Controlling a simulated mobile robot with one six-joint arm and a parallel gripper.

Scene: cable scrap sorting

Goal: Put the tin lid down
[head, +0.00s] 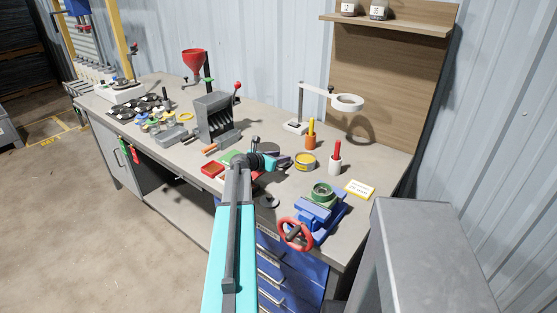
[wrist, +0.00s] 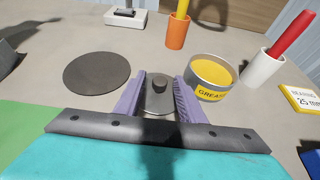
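The tin lid (wrist: 157,101) is a grey disc with a small dark knob. In the wrist view it sits between the two purple fingers of my gripper (wrist: 160,98), which touch it on both sides. The gripper also shows in the head view (head: 286,161), where the lid is hard to make out. The open grease tin (wrist: 211,78), filled with yellow grease, stands just right of the gripper; it also shows in the head view (head: 305,162). A flat dark round pad (wrist: 97,73) lies bare on the bench to the left of the gripper.
Behind the tin are an orange holder (wrist: 178,32) and a white holder (wrist: 261,68) with a red stick. A yellow-edged card (head: 359,190) and a blue vise (head: 318,214) are at the right. A grey slotted rack (head: 217,116) stands to the left.

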